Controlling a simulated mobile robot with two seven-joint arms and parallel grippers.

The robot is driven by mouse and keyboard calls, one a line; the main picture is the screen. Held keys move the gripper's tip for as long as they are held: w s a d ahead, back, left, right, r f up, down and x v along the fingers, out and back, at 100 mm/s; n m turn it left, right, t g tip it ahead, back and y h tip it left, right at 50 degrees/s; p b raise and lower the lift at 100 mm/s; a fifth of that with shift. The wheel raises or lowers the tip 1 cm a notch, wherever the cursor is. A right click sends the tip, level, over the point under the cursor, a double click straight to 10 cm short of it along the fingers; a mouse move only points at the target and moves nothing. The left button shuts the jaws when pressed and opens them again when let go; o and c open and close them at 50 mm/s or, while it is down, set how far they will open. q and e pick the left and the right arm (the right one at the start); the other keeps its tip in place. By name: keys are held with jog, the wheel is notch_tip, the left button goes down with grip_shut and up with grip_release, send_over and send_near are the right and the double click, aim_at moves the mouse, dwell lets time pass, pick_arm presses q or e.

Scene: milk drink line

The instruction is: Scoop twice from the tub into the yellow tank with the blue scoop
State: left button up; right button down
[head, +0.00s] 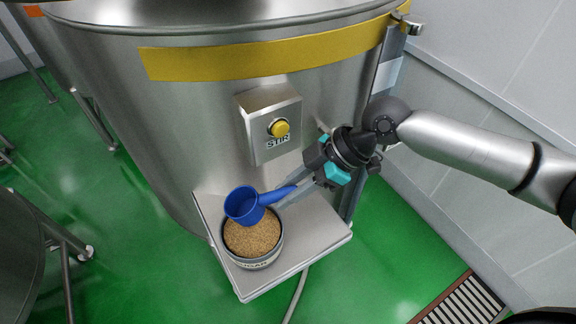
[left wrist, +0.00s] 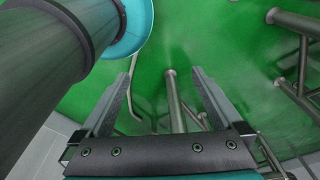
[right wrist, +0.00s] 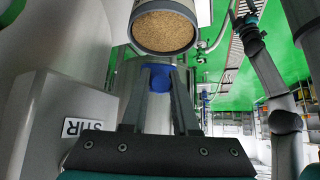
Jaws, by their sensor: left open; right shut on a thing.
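The blue scoop (head: 243,204) is in my right gripper (head: 290,190), which is shut on its handle. The scoop's cup is over the back edge of the round tub (head: 254,262), which is filled with tan grains (head: 253,237). In the right wrist view, part of the blue scoop (right wrist: 158,74) shows between the fingers, with the tub (right wrist: 163,48) beyond. The tank with the yellow band (head: 250,58) stands behind the tub. My left gripper (left wrist: 162,98) is open and empty over the green floor, and does not show in the head view.
The tub stands on a metal shelf (head: 322,238) fixed at the tank's front. A box with a yellow STIR button (head: 279,128) is on the tank wall above it. Another steel vessel (head: 18,255) is at the left. A floor grate (head: 462,302) lies at the lower right.

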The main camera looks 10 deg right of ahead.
jog(key=shift+s+a+f+h, duration=0.15)
jog(key=shift+f+h, duration=0.3)
jog(key=shift+h, duration=0.05)
jog(key=shift+s+f+h, duration=0.1)
jog(key=shift+f+h, duration=0.6)
jog(key=shift+h, duration=0.8)
jog(key=x, duration=0.3)
jog(key=b+x, duration=0.1)
jog(key=x, duration=0.1)
jog(key=shift+d+f, duration=0.3)
jog(key=shift+f, duration=0.15)
pick_arm(q)
jog(key=shift+s+a+f+g, duration=0.15)
jog(key=shift+s+f, duration=0.05)
jog(key=shift+s, duration=0.7)
jog(key=shift+s+a+f+g, duration=0.1)
jog(key=shift+s+f+g, duration=0.1)
jog(key=shift+s, duration=0.65)
pick_arm(e)
jog(key=shift+a+f, duration=0.1)
jog(key=shift+a, duration=0.55)
